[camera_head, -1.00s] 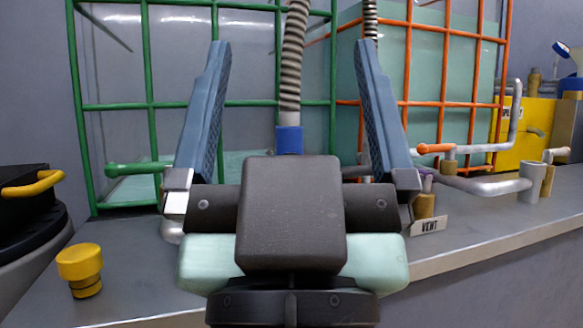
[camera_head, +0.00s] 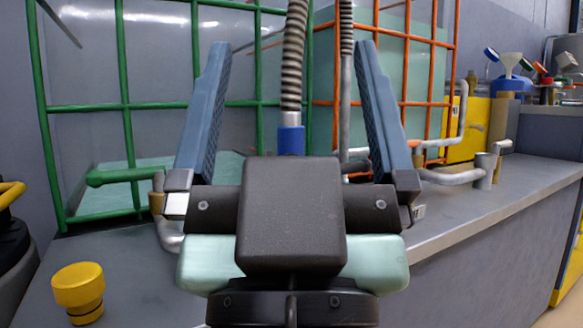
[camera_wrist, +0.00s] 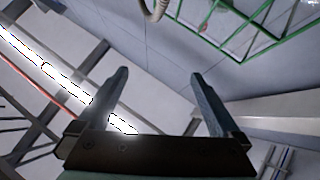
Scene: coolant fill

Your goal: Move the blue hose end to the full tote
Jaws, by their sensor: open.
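The blue hose end (camera_head: 291,140) hangs upright on a grey ribbed hose (camera_head: 294,60). In the head view it shows between my fingers, behind the gripper body, which hides its lower tip. My gripper (camera_head: 292,48) is open, fingers pointing up, with nothing held. In the wrist view my gripper (camera_wrist: 160,76) is empty too, and a piece of hose (camera_wrist: 155,8) shows at the top edge, beyond the fingers. The orange-caged tote (camera_head: 385,90) holds green liquid to a high level. The green-caged tote (camera_head: 123,105), at left, shows green liquid only near its bottom.
A grey bench (camera_head: 480,205) runs along the front, with a yellow cap (camera_head: 78,290) at left. Metal pipes (camera_head: 460,176) stick out before the orange cage. A second ribbed hose (camera_head: 346,30) hangs there. Coloured funnels (camera_head: 512,65) stand at far right.

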